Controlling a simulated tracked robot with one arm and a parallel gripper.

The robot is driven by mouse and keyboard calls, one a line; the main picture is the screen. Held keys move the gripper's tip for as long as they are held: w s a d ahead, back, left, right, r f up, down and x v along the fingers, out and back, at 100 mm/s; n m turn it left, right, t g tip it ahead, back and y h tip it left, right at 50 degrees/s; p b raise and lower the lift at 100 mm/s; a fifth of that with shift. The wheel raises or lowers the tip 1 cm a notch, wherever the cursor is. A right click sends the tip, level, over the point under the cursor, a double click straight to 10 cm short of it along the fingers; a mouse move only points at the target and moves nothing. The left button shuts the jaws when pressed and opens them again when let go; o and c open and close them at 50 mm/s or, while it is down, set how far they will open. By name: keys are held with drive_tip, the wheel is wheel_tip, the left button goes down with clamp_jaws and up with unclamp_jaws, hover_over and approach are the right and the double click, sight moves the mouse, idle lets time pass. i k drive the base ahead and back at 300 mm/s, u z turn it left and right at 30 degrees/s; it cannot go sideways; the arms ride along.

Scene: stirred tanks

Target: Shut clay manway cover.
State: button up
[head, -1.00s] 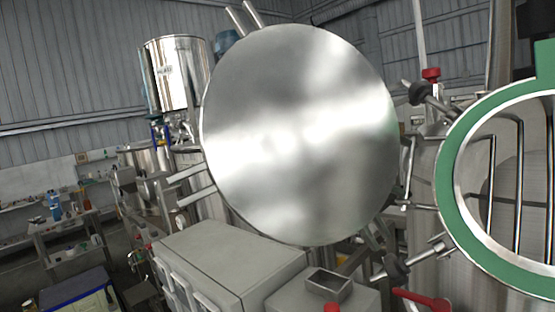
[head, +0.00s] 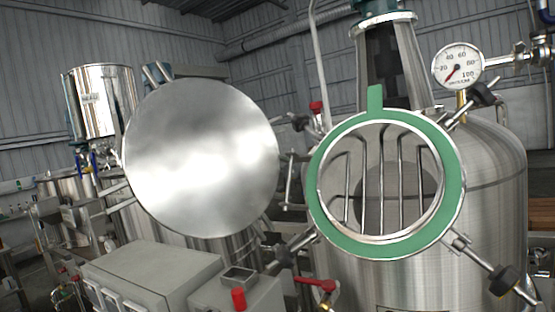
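A round, polished metal manway cover (head: 200,158) stands swung open in the middle left, its flat face toward me. No clay colour shows on it. To its right is the round manway opening with a green gasket ring (head: 454,195) and a green tab on top. Several upright bars (head: 381,180) cross the opening. The hinge side lies between cover and ring, partly hidden behind the cover's edge. My gripper is not in view.
Swing clamps with dark knobs (head: 502,280) stick out around the opening. A pressure gauge (head: 458,66) sits at upper right on the steel tank (head: 497,170). Grey boxes (head: 150,272) and a red-handled valve (head: 314,284) stand below the cover.

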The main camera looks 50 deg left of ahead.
sight(200, 158)
drive_tip(key=z, duration=1.9)
drive_tip(key=k, duration=2.85)
drive_tip(key=u, duration=1.55)
drive_tip(key=i, duration=1)
